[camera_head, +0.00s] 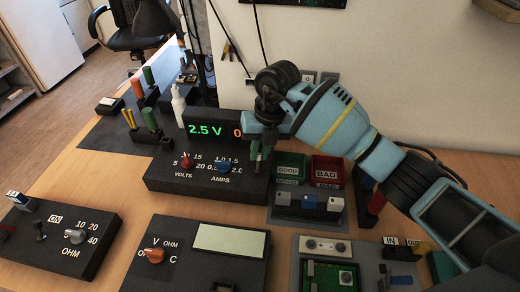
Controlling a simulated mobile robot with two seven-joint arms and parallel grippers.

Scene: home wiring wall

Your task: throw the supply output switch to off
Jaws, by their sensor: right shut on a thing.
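The supply (205,186) is a black box on the table with a green 2.5 V readout (205,130) and part of an orange readout (238,132). My right gripper (257,158) comes in from the right and points down at the right end of the supply. It is shut on the output switch there; the fingers hide most of the switch, so its position cannot be told. My left gripper is not in view.
Green GOOD (290,164) and red BAD (328,166) bins stand right of the supply, beneath my right arm. A meter (208,262), an OHM box (62,236) and a circuit board fixture (330,272) lie in front. A white bottle (178,104) and tool holders stand left.

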